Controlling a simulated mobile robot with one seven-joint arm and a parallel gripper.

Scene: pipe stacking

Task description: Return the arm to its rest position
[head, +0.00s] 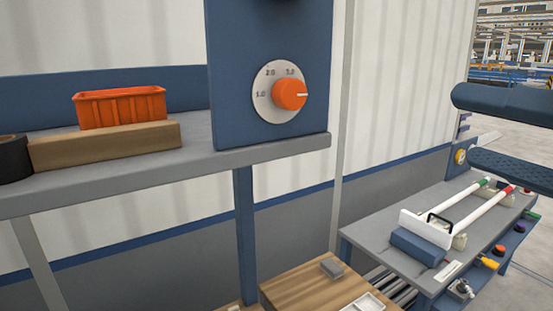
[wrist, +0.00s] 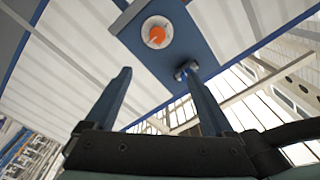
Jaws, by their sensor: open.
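My gripper (wrist: 157,73) is open and empty in the wrist view, its two dark blue fingers spread apart. Beyond the gap between them, at a distance, is the blue panel with an orange dial (wrist: 157,34). Two dark blue bars at the right edge of the head view look like the same fingers, with a clear gap between them. The rest of the arm is not in the head view.
The blue panel (head: 235,60) stands on a grey shelf (head: 200,168) with an orange bin (head: 120,106) on a wooden block (head: 105,146). At right, a grey table (head: 370,225) holds white pipes (head: 478,214) and a blue block (head: 418,246). A wooden surface (head: 300,285) is below.

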